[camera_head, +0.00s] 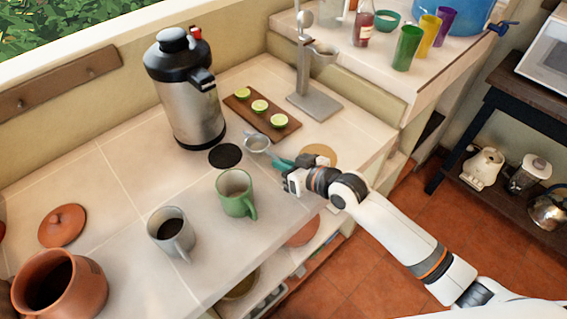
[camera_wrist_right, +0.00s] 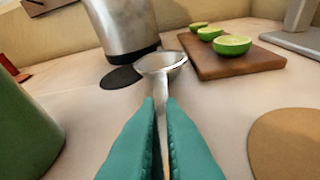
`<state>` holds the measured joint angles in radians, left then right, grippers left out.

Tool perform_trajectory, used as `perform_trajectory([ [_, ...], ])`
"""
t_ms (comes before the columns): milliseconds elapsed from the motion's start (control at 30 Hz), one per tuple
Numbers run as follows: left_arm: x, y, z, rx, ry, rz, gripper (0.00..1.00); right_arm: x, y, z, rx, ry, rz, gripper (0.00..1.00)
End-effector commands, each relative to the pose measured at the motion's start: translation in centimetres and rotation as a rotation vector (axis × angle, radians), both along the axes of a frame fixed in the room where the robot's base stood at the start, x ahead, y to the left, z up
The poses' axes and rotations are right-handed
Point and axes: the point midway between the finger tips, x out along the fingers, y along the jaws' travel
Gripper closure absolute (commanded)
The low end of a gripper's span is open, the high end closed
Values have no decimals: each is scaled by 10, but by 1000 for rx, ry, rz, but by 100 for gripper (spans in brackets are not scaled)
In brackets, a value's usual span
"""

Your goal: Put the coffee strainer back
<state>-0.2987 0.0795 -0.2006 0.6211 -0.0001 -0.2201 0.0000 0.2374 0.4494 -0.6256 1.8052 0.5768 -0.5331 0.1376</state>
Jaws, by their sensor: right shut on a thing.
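My right gripper (camera_head: 279,161) is shut on the handle and points toward the steel dispenser. In the right wrist view the right gripper (camera_wrist_right: 162,125) hides the lower part of the handle. I cannot tell whether the strainer touches the counter. My left gripper is not in view.
The black round mat (camera_head: 225,156) lies before the steel dispenser (camera_head: 186,95). A board with limes (camera_head: 250,111), a metal stand (camera_head: 315,102) and a tan round mat (camera_head: 319,155) are nearby. The green mug (camera_head: 236,192) and grey mug (camera_head: 171,233) stand in front.

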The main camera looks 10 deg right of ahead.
Motion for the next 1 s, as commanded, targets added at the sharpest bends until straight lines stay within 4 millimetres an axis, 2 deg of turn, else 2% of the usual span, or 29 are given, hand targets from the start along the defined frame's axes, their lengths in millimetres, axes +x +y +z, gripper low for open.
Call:
perform_trajectory([
  [267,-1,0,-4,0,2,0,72,0,0,-6,0,0,0,100],
  [300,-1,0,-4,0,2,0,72,0,0,-6,0,0,0,90],
  [433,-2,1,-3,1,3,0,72,0,0,-6,0,0,0,69],
  [767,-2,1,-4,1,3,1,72,-2,-2,-5,-1,0,1,68],
  [867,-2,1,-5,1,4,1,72,-8,-8,-3,-3,0,0,68],
  [1000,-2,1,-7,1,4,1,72,-27,-24,6,-4,1,0,68],
])
